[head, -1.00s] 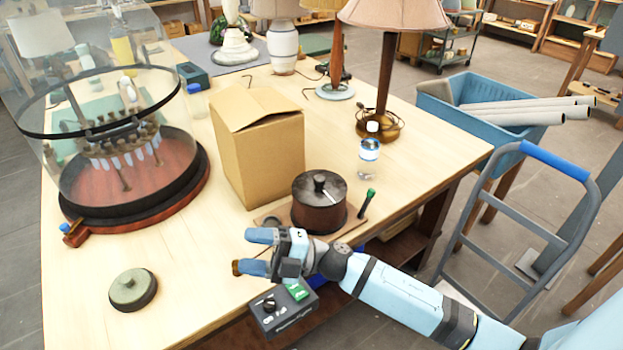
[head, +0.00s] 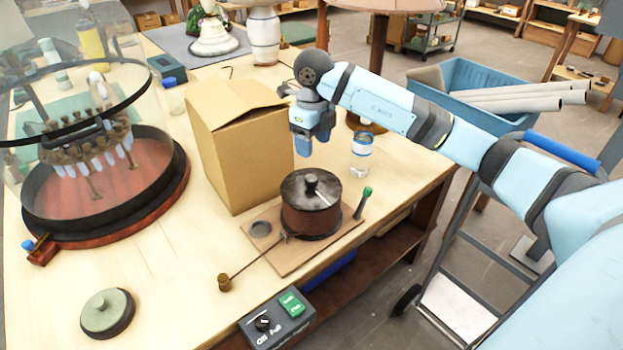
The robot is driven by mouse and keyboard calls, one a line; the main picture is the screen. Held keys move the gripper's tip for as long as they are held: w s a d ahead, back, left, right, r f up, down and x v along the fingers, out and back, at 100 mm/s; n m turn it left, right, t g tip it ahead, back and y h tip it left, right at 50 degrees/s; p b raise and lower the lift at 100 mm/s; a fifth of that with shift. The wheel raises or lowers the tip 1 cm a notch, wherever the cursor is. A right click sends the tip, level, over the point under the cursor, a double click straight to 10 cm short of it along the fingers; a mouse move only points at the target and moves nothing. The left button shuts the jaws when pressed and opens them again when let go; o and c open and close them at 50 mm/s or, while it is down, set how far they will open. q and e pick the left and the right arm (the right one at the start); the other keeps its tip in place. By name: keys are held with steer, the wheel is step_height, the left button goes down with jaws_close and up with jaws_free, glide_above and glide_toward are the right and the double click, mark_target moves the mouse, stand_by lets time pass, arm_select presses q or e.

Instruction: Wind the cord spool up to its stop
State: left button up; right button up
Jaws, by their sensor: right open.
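The cord spool (head: 312,208) is a dark brown drum with a grey metal top and a small knob (head: 312,181). It stands upright on a thin wooden board (head: 292,258) near the table's front edge. A thin dark cord or rod runs from its base to a small brass piece (head: 224,282) on the table at lower left. A green-tipped peg (head: 364,200) stands at the board's right end. My right gripper (head: 312,148) is open and empty, pointing down above and behind the spool, apart from it. My left gripper is out of view.
A cardboard box (head: 240,150) stands close behind and left of the spool. A clear bottle (head: 360,158) is to its right. A grey control box (head: 278,318) with a green button is at the front edge. A glass dome (head: 85,140) stands at left.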

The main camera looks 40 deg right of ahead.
mark_target(313, 178)
step_height(313, 178, down, 12)
steer(key=shift+r+p, duration=0.15)
steer(key=shift+p, duration=0.35)
jaws_close()
